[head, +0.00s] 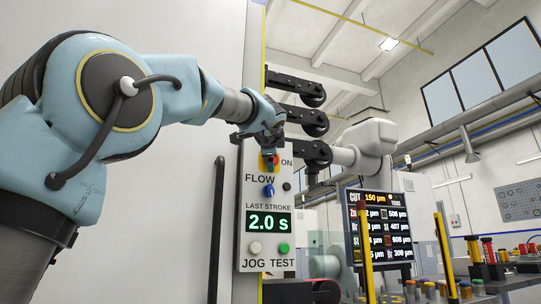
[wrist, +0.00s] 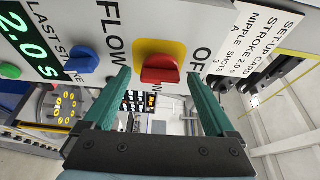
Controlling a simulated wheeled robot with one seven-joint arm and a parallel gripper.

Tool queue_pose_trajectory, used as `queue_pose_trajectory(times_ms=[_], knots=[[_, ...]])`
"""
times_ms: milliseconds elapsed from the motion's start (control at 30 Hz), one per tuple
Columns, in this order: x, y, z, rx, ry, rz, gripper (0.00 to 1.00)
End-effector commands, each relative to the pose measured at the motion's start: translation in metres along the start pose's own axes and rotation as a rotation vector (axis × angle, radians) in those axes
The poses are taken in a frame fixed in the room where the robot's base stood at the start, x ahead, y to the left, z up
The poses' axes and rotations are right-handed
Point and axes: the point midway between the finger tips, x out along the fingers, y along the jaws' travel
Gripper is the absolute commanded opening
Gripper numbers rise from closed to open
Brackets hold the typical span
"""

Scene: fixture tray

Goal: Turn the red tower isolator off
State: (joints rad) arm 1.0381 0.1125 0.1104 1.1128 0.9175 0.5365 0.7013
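The red isolator handle (wrist: 160,70) sits on a yellow plate (wrist: 160,48) on the grey control panel (wrist: 230,15). In the head view the red handle (head: 269,163) shows just below my gripper (head: 266,140), near the ON label. In the wrist view my gripper (wrist: 158,76) is open, with one teal finger on each side of the handle and a gap to each. The handle's long side runs across from finger to finger. An OFF label (wrist: 201,58), partly covered by a finger, lies to its right. Part of the ON label shows below the handle.
The panel (head: 243,235) also carries a blue FLOW knob (head: 268,190), a black button (head: 287,186), a 2.0 s display (head: 268,222), a white JOG button (head: 254,248) and a green TEST button (head: 284,248). Black rollers (head: 300,88) jut out beside the panel's upper right.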

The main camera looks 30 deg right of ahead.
Motion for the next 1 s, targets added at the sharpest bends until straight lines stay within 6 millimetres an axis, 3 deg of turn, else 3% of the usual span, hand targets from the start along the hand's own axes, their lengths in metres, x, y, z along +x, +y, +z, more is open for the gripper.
queue_pose_trajectory(times_ms=[367, 800, 1000], knots=[[-0.007, 0.000, 0.000, 0.001, 0.001, -0.001, 0.95], [-0.086, 0.001, 0.000, 0.000, 0.001, -0.002, 0.95], [-0.105, 0.000, 0.000, 0.000, 0.000, -0.001, 0.95]])
